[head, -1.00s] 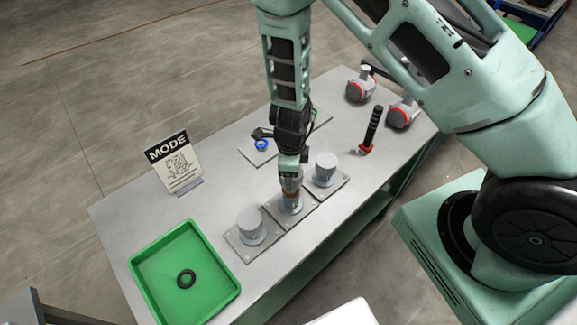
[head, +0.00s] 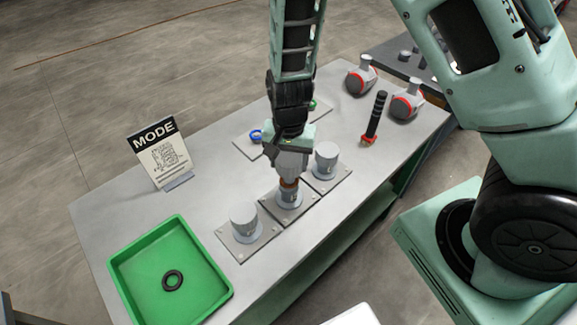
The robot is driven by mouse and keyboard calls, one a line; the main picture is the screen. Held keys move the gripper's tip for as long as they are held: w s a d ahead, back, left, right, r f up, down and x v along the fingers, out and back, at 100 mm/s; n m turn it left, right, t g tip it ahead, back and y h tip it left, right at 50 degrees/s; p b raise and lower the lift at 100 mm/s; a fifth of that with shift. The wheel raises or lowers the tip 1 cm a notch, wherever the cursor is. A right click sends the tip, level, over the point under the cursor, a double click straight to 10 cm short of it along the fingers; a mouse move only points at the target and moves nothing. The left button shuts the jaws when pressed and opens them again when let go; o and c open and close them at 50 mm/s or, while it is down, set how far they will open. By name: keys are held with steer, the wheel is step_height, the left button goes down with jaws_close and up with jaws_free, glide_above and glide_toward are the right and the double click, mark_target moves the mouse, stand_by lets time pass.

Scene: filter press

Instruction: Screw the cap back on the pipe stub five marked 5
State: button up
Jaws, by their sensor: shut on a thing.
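Three grey pipe stubs on square base plates stand in a row on the bench. The left one (head: 243,222) and the right one (head: 326,160) carry grey caps. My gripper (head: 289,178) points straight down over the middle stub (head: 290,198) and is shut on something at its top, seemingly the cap. A brownish band shows between the fingers and the stub's grey body. The fingers hide most of the held thing, so I cannot tell whether it is seated or its thread engaged. No number is readable on any stub.
A green tray (head: 120,266) with a black ring (head: 172,280) lies at the front left. A MODE sign (head: 160,157) stands behind it. A plate with a blue ring (head: 255,136), a black-handled tool (head: 376,116) and two red-grey items (head: 361,77) occupy the back.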

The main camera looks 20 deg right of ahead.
mark_target(290, 180)
steer(key=n+b, duration=0.1)
steer(key=n, duration=0.1)
steer(key=n+b, duration=0.1)
steer(key=n, duration=0.1)
steer(key=n+b, duration=0.1)
steer(key=n, duration=0.2)
steer(key=shift+f, duration=0.25)
steer(key=shift+f+b, duration=2.3)
steer(key=shift+f, duration=1.05)
steer(key=shift+f, duration=0.25)
steer(key=shift+r, duration=0.1)
steer(key=m+p, duration=0.1)
steer(key=m, duration=0.1)
steer(key=shift+r+m, duration=0.1)
steer(key=shift+m, duration=0.3)
steer(key=shift+m+p, duration=0.35)
steer(key=shift+m, duration=0.85)
steer(key=shift+d+m+p, duration=0.1)
steer(key=shift+m+p, duration=0.6)
steer(key=shift+m, duration=0.3)
steer(key=shift+m+p, duration=0.35)
steer(key=shift+m, duration=1.05)
